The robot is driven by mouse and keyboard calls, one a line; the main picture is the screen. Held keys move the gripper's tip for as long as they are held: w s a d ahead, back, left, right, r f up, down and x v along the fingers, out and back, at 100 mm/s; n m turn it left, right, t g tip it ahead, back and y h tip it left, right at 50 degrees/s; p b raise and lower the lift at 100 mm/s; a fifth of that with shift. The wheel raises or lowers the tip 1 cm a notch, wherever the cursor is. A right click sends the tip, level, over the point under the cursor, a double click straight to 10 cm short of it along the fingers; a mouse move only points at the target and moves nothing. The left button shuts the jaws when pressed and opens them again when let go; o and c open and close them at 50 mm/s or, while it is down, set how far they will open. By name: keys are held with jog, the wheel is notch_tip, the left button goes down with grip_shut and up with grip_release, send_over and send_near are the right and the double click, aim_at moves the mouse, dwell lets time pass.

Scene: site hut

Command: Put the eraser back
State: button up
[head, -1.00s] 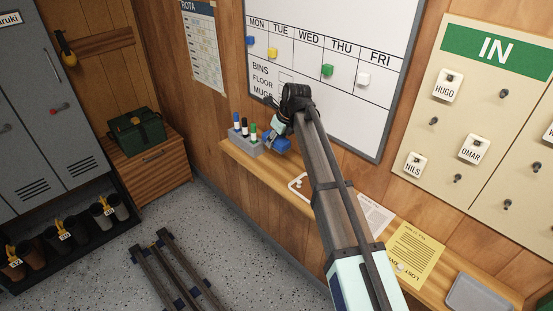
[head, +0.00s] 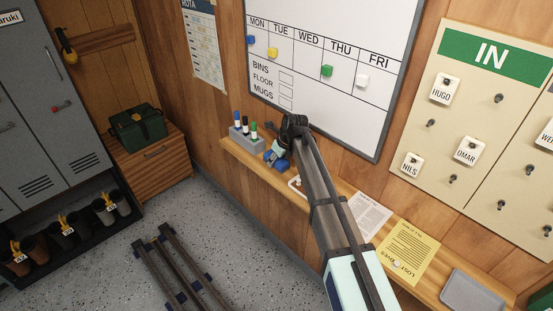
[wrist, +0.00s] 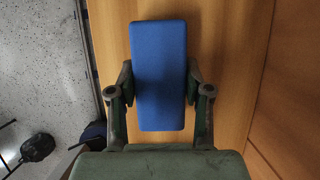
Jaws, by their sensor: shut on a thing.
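The blue eraser (head: 284,163) is between the fingers of my gripper (head: 276,157), low over the wall shelf (head: 240,152), just right of the marker holder. In the wrist view the eraser (wrist: 158,60) stands lengthwise between the two fingers of my gripper (wrist: 159,82), with one finger on each long side. Wood shows behind it there. Whether the eraser touches the shelf I cannot tell. A white outline (head: 292,184) on the shelf is partly hidden by my arm.
A grey holder (head: 243,138) with several markers stands left of the eraser. The whiteboard (head: 340,100) with magnets is above the shelf. A white sheet (head: 368,214), a yellow notice (head: 410,252) and a grey tray (head: 472,290) lie along the shelf to the right.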

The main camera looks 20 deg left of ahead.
jog(key=shift+f, duration=0.1)
jog(key=o, duration=1)
jog(key=b+v, duration=0.3)
jog(key=v, duration=0.9)
jog(key=shift+a, duration=0.1)
